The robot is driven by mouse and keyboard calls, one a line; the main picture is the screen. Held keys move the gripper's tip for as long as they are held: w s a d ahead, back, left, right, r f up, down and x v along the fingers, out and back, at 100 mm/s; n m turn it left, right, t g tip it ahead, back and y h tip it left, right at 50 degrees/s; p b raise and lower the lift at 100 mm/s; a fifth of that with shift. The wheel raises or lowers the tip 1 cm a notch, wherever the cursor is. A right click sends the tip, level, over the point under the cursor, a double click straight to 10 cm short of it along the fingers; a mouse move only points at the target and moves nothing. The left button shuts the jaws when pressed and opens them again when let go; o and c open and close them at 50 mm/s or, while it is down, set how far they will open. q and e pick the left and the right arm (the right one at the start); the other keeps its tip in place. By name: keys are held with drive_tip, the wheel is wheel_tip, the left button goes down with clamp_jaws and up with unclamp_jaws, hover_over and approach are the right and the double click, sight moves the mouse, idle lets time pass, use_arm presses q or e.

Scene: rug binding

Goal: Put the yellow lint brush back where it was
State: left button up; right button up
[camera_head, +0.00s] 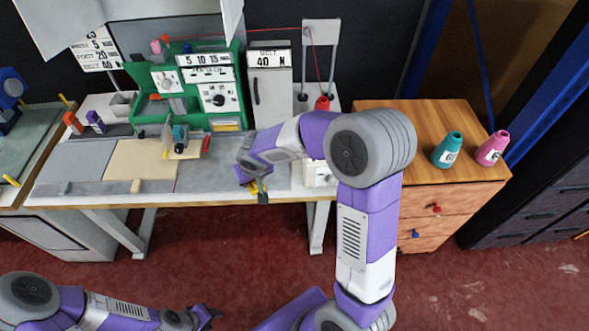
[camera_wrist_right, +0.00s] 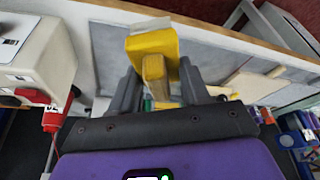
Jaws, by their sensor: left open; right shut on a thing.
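The yellow lint brush (camera_wrist_right: 152,44) shows clearly in the right wrist view, with its lighter wooden-looking part (camera_wrist_right: 155,72) between the fingers of my right gripper (camera_wrist_right: 158,88). In the head view my right gripper (camera_head: 253,188) is over the front edge of the workbench, right of its middle. Only a small yellow bit of the brush shows there, and the rest is hidden by the gripper. I cannot tell whether the brush touches the bench top. My left gripper (camera_head: 211,316) is open and empty, low over the red floor in front of the bench.
The workbench (camera_head: 85,159) carries a beige board (camera_head: 140,160), a small machine (camera_head: 180,138) and a green panel rack (camera_head: 225,90). A white cabinet (camera_head: 270,88) stands behind my right arm.

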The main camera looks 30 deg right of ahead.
drive_tip(key=w+d+f+m+h+b, duration=0.2)
drive_tip(key=w+d+m+b, duration=0.3)
drive_tip(key=w+d+b, duration=0.75)
drive_tip(key=shift+g, duration=0.3)
drive_tip(key=d+f, duration=0.1)
drive_tip(key=f, duration=0.2)
drive_tip(key=s+f, duration=0.1)
drive_tip(key=f, duration=0.2)
drive_tip(key=d+f, duration=0.1)
drive_tip(key=f, duration=0.2)
drive_tip(key=shift+s+d+f, duration=0.25)
drive_tip(key=shift+s+d, duration=0.1)
drive_tip(key=shift+s, duration=0.05)
drive_tip(key=shift+f, duration=0.2)
drive_tip(key=o, duration=1.3)
drive_tip(key=shift+r, duration=0.1)
